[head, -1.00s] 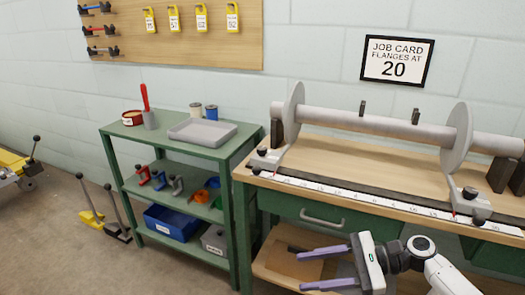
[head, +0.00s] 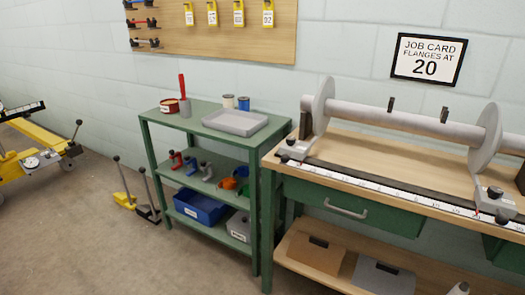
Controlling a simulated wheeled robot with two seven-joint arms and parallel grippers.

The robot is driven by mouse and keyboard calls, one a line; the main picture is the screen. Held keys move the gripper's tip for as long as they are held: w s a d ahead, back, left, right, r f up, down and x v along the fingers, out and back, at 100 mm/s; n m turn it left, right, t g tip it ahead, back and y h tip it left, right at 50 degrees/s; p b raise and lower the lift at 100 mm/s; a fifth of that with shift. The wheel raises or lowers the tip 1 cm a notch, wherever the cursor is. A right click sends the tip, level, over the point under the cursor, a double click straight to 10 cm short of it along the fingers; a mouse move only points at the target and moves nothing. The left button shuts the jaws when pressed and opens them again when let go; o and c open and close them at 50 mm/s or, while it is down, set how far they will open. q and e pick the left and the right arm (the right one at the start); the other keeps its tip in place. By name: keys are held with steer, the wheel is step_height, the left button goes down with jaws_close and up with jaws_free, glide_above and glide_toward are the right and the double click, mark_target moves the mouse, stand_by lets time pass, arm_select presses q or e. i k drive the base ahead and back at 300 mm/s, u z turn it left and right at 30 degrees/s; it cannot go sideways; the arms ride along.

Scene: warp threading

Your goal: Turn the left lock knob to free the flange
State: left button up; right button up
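The left flange (head: 319,108) is a grey disc on a long grey beam (head: 395,121) above the workbench. Its grey foot (head: 299,152) reaches forward to the ruler strip. The small black left lock knob (head: 291,142) sits on that foot, and whether it is tight or loose cannot be told. The right flange (head: 489,131) has a similar foot with a black knob (head: 495,192).
A white ruler (head: 390,189) runs along the bench front. The job card (head: 427,59) reads flanges at 20. A green shelf cart (head: 176,120) with a grey tray (head: 235,122) stands left of the bench. A yellow machine (head: 35,160) is at far left, with open floor before it.

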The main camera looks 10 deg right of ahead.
mark_target(290, 140)
steer(key=z, duration=1.15)
steer(key=k, duration=0.15)
steer(key=u, duration=1.6)
steer(key=i, duration=1.45)
steer(key=z, duration=0.95)
